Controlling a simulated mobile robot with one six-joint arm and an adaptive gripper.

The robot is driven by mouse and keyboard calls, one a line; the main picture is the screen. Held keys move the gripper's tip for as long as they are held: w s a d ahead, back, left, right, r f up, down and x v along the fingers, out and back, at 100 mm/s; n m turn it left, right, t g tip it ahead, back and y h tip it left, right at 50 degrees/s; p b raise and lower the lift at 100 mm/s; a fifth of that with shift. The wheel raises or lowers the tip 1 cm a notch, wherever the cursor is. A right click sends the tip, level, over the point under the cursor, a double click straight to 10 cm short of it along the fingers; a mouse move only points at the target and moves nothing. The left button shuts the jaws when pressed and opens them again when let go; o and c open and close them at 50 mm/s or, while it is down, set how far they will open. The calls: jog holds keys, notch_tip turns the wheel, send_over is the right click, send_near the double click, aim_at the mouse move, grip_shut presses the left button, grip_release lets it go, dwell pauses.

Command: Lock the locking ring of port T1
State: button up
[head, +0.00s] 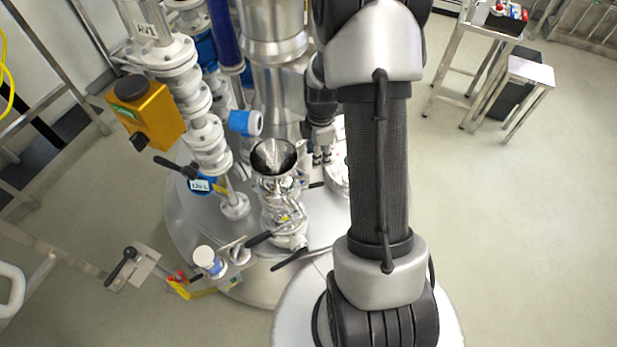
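My arm runs up the middle of the head view. My gripper (321,156) points down just left of the arm, beside the bright steel column. Its fingertips are small and look close together; I cannot tell whether they are open, shut or touching anything. Part of a round pale fitting (338,172) with small red marks shows right below and beside the fingertips. The arm covers the rest of it. I see no readable T1 label and cannot tell whether this fitting is port T1 or how its locking ring is turned.
A steel funnel-topped valve assembly (273,160) stands left of my gripper. White flanged piping (205,125) with a yellow box (146,112) and black-handled valves is farther left. Steel tables (527,72) stand at the upper right. The floor (520,220) on the right is clear.

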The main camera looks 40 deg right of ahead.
aim_at(315, 184)
jog(key=f+b, duration=0.1)
jog(key=f, duration=0.4)
jog(key=f+b, duration=0.2)
jog(key=f, duration=0.4)
jog(key=w+f+b, duration=0.1)
jog(key=f+b, duration=0.1)
jog(key=f, duration=0.3)
jog(key=shift+d+f, duration=0.15)
jog(key=shift+f, duration=0.15)
grip_shut()
